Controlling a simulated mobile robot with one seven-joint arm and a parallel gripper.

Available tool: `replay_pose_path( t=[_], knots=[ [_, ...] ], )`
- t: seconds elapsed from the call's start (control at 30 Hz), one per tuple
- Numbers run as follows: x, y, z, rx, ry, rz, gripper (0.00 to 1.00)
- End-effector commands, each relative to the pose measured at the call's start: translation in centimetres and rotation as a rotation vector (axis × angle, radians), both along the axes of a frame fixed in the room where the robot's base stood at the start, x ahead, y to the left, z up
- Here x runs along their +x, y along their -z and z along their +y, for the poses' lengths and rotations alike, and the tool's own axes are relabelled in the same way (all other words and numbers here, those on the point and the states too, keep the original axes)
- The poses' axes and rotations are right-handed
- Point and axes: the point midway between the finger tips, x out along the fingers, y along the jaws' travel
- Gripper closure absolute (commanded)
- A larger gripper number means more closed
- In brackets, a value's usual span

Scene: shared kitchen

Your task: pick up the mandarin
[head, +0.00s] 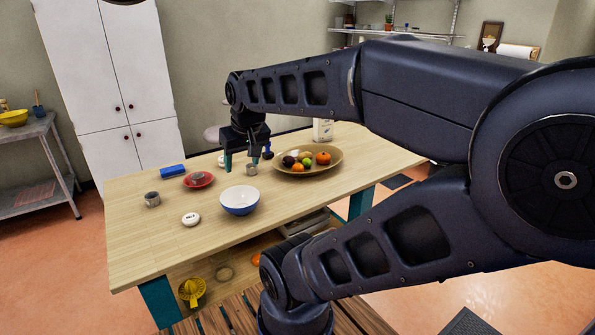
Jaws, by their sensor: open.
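A wide tan dish (338,167) on the wooden table holds several fruits. An orange fruit (323,158), which looks like the mandarin, lies at its right side. Green and dark fruits lie to its left. Another orange round thing (256,261) is partly hidden on the shelf below the tabletop; I cannot tell if it is a mandarin. My gripper (248,162) points down over the table, left of the dish in the picture. Its jaws are open, with the fingers apart. A small grey cup (252,170) shows near the fingertips; I see no object held.
A white and blue bowl (240,201) stands near the front edge of the table (130,216). A red plate (199,180), a blue block (172,170), a metal can (152,199) and a white round timer (191,219) are to the left. A white carton (323,130) stands behind the dish.

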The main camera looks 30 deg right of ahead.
Motion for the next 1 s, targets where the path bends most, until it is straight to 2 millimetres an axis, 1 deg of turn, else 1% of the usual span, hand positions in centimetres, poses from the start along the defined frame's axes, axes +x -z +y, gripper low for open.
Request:
replay_pose_path(
  t=[0.43,0.57,0.67,0.87,1.0],
  knots=[
    [0.0,0.0,0.0,0.000,0.000,0.000,0.40],
    [0.7,-0.1,-0.3,0.014,0.016,0.006,0.40],
    [2.3,-0.3,-1.0,0.044,0.050,0.017,0.40],
    [7.0,-0.2,-3.4,0.121,0.165,0.049,0.40],
    [10.3,0.3,-5.5,0.168,0.255,0.072,0.40]
  ],
)
